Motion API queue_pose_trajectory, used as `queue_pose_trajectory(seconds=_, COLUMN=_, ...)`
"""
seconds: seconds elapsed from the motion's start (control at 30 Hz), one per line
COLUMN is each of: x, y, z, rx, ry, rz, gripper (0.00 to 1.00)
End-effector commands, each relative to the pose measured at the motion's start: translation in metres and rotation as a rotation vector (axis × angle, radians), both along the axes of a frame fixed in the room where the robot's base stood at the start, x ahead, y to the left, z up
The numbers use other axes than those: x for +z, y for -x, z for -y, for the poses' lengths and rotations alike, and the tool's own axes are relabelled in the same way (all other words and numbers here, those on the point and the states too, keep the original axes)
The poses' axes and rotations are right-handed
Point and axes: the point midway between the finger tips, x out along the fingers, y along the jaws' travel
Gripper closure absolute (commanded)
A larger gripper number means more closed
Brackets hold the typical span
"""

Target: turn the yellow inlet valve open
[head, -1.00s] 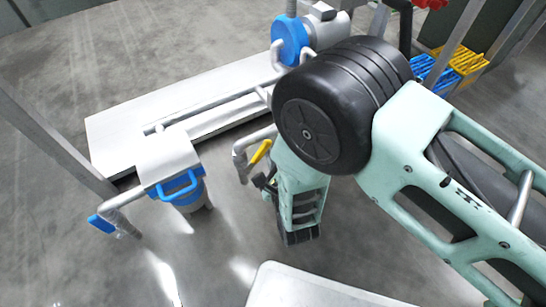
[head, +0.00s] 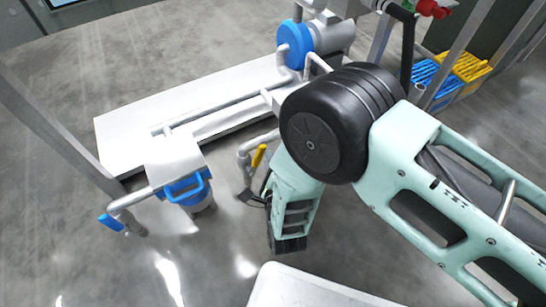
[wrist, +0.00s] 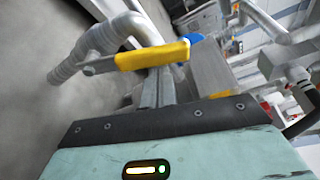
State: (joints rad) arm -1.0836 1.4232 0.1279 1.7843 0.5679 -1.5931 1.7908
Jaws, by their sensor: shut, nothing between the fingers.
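The yellow valve handle (head: 259,156) is a flat lever on a bent grey pipe (head: 244,158), just left of my forearm in the head view. In the wrist view the yellow handle (wrist: 152,55) lies nearly level across the picture, with the curved pipe (wrist: 95,45) behind and left of it. My gripper (head: 246,198) is shut and empty, a little below the handle in the head view. In the wrist view my gripper's fingers (wrist: 157,90) point up toward the handle's middle; whether they touch it I cannot tell.
A white bench-like slab (head: 125,145) and a blue pump (head: 294,45) lie behind. Blue and yellow crates (head: 465,68) are at back right.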

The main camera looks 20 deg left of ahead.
Motion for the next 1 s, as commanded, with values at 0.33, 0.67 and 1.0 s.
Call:
queue_pose_trajectory(seconds=0.33, x=0.010, y=0.014, z=-0.012, rx=0.000, ry=0.044, rz=0.051, gripper=1.00)
queue_pose_trajectory(seconds=0.67, x=0.010, y=0.019, z=-0.017, rx=0.000, ry=0.044, rz=0.052, gripper=1.00)
queue_pose_trajectory(seconds=1.0, x=0.010, y=0.020, z=-0.017, rx=0.001, ry=0.044, rz=0.052, gripper=1.00)
